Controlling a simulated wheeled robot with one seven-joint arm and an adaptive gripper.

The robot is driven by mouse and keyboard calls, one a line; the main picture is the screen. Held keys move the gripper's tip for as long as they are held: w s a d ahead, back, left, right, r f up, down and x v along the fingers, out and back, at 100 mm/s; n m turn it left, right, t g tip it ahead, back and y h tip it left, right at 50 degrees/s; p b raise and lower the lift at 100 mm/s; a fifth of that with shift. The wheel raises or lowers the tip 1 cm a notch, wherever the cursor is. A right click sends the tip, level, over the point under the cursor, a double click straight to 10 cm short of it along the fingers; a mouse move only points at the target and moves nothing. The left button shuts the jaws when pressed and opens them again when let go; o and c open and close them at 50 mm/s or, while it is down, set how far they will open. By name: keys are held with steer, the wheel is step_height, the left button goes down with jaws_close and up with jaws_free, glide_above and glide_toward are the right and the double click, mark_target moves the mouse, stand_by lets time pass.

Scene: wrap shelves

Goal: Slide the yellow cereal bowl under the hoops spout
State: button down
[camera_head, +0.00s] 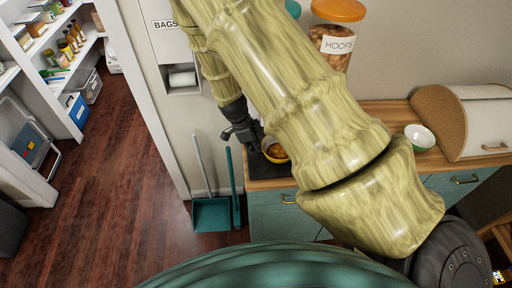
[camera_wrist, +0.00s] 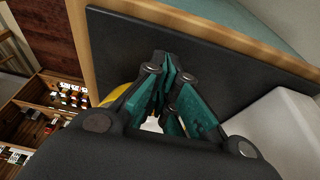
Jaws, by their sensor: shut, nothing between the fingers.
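The yellow cereal bowl (camera_head: 276,153) stands at the left end of the wooden counter, by a dark mat (camera_head: 262,172); brownish-orange contents show inside. Part of the bowl is hidden by my arm. A yellow edge, likely the bowl's, shows in the wrist view (camera_wrist: 116,94), left of my fingers. The hoops dispenser (camera_head: 331,42), a clear jar with an orange lid and HOOPS label, is at the wall; its spout is hidden behind my arm. My gripper (camera_head: 257,143) is shut and empty, just left of the bowl; the wrist view shows its fingertips (camera_wrist: 164,72) together over the mat. Contact with the bowl is unclear.
A green-and-white bowl (camera_head: 420,137) and a wooden bread box (camera_head: 480,120) are on the counter at right. A pale block (camera_wrist: 285,130) is right of my fingers. A teal dustpan (camera_head: 212,214) stands below the counter's left end. A BAGS dispenser (camera_head: 168,45) is at left.

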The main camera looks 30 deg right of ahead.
steer(key=w+a+r+b, duration=0.3)
steer(key=a+r, duration=0.3)
steer(key=r, duration=0.3)
steer(key=shift+r+b, duration=0.3)
steer(key=shift+b, duration=0.4)
